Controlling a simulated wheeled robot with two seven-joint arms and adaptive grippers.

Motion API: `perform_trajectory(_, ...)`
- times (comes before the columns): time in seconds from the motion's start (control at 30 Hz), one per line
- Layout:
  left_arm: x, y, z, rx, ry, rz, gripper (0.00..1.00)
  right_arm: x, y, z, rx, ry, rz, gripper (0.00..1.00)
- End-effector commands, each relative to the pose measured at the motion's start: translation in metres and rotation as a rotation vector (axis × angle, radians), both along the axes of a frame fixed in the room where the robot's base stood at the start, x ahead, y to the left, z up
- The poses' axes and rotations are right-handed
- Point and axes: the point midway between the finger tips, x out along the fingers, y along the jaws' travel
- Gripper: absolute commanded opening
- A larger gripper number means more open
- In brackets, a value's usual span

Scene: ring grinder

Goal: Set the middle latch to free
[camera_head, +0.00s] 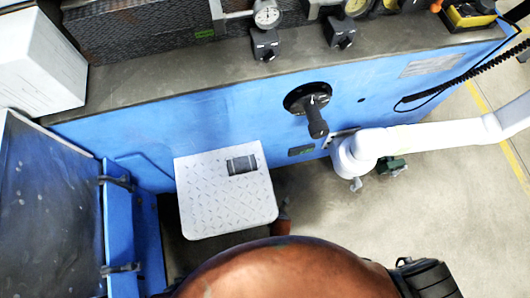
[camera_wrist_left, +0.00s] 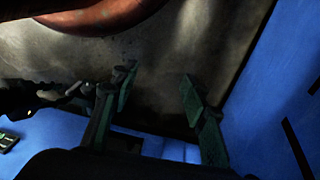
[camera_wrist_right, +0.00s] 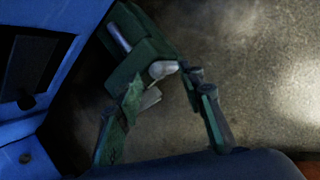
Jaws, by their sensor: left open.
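Black latch-like blocks sit along the grey machine top at the upper edge of the head view. One (camera_head: 265,43) stands below a round gauge, and another (camera_head: 340,32) stands to its right. I cannot tell for sure which is the middle latch or how it is set. My right gripper (camera_head: 375,172) hangs low beside the blue front, well away from the blocks. In the right wrist view its green fingers (camera_wrist_right: 165,88) are apart, with nothing clearly held. My left gripper (camera_wrist_left: 160,80) is open and empty over the floor, outside the head view.
A black rotary handle (camera_head: 316,118) sticks out of the blue front (camera_head: 225,115). A grey tread-plate step (camera_head: 225,205) projects below it. A white box (camera_head: 40,60) stands at the upper left. A yellow and black device (camera_head: 468,14) and a coiled cable (camera_head: 450,82) are at the right.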

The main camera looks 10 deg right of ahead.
Motion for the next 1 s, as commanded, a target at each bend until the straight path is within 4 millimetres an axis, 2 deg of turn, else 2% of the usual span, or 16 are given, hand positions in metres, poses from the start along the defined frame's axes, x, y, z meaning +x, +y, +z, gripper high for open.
perform_trajectory(0.03, 0.004, -0.004, -0.008, -0.009, -0.018, -0.001, 0.41, 0.002, 0.002, -0.005, 0.001, 0.000, 0.001, 0.35)
perform_trajectory(0.2, 0.017, -0.013, -0.020, -0.035, -0.072, 0.000, 0.41, 0.008, 0.002, -0.013, 0.001, 0.000, -0.001, 0.35)
perform_trajectory(0.63, 0.023, -0.017, -0.024, -0.045, -0.099, 0.001, 0.41, 0.011, 0.002, -0.015, 0.001, -0.003, 0.000, 0.35)
perform_trajectory(1.0, 0.023, -0.017, -0.024, -0.045, -0.099, 0.001, 0.41, 0.011, 0.002, -0.015, 0.002, -0.003, 0.000, 0.09)
